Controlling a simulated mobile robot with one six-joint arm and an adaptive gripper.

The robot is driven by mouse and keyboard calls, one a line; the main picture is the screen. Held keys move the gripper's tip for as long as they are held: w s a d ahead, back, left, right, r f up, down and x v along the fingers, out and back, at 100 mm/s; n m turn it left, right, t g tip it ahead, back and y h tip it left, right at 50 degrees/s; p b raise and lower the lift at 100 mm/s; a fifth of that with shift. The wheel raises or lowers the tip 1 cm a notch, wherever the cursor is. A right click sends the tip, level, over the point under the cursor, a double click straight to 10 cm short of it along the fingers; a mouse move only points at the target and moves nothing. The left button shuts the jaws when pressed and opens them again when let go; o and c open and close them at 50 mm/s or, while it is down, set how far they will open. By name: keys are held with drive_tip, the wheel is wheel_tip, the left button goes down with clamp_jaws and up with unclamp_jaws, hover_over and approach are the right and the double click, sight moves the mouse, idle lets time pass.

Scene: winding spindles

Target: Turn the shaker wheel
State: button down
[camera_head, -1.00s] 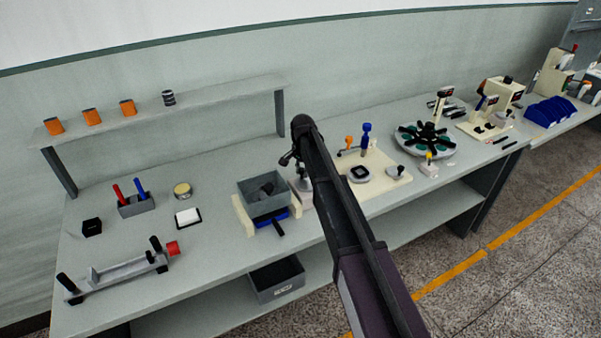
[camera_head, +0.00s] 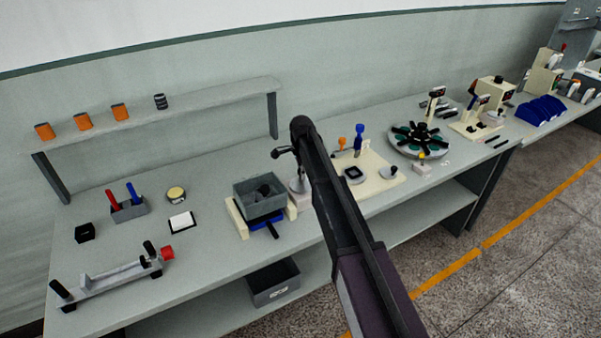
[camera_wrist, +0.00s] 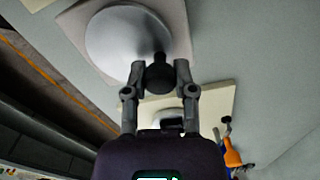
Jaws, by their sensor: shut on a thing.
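The shaker wheel (camera_wrist: 125,42) is a shiny silver disc on a pale plate in the wrist view. A dark round knob (camera_wrist: 159,77) stands at its edge. My gripper (camera_wrist: 160,72) has its two fingers closed on this knob, one on each side. In the head view my arm hides most of the wheel; a pale silver part (camera_head: 299,184) shows beside the arm. The shaker's grey tray (camera_head: 257,203) stands just left of it and holds dark pieces. Below the tray are a blue base and cream side rails.
Right of my arm is a cream board (camera_head: 378,178) with orange and blue tools, then a round carousel (camera_head: 419,142). At left stand a pen holder (camera_head: 129,210) and a long grey fixture (camera_head: 112,278). A shelf (camera_head: 165,113) with orange spools runs behind.

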idle(0.3)
drive_tip(key=shift+c, duration=2.1)
unclamp_jaws()
drive_tip(key=shift+n, duration=0.3)
